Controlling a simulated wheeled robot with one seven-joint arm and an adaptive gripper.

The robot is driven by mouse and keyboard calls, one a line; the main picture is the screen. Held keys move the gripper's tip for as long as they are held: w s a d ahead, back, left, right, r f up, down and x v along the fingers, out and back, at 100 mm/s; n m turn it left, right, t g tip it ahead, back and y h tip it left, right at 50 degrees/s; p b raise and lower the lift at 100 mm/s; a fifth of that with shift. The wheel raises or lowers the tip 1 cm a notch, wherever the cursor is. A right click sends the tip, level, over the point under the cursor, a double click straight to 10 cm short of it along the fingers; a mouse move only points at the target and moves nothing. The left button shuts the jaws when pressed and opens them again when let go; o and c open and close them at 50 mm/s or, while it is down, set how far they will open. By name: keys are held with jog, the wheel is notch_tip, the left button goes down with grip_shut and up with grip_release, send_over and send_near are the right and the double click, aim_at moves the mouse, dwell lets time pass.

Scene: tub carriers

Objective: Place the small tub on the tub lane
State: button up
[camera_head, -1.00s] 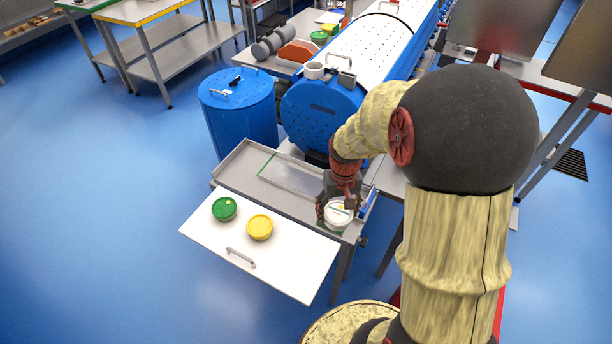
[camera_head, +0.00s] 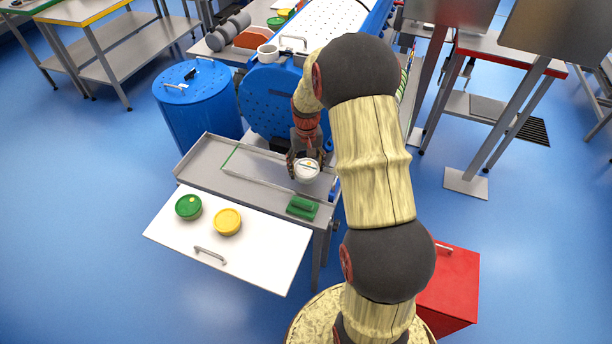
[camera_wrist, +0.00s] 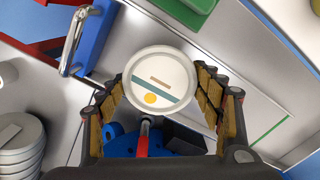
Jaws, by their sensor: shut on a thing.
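The small tub (camera_head: 307,171) is white and round, with a lid. In the wrist view its lid (camera_wrist: 163,76) shows a teal stripe and a yellow dot. My gripper (camera_head: 305,166) is shut on the tub, with a finger on each side of it in the wrist view (camera_wrist: 160,95). The tub lane (camera_head: 233,158) looks like the long strip with a green end line on the grey metal bench. The tub is at or over the strip's right end, far from the green line. I cannot tell whether it touches the surface.
A green block (camera_head: 302,207) lies on the bench's right end, in front of the tub. A white board (camera_head: 180,232) in front holds a green tub (camera_head: 188,207) and a yellow tub (camera_head: 227,221). A blue perforated drum (camera_head: 262,100) stands close behind the bench.

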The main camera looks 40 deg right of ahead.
aim_at(306, 174)
jog(key=shift+w+d+f, duration=0.35)
jog(key=shift+w+f, duration=0.1)
jog(key=shift+f, duration=0.3)
jog(key=shift+f+b, duration=0.75)
jog(key=shift+f, duration=0.75)
jog(key=shift+f, duration=0.1)
jog(key=o, duration=1.4)
jog(key=shift+c, duration=0.2)
jog(key=shift+o, duration=0.3)
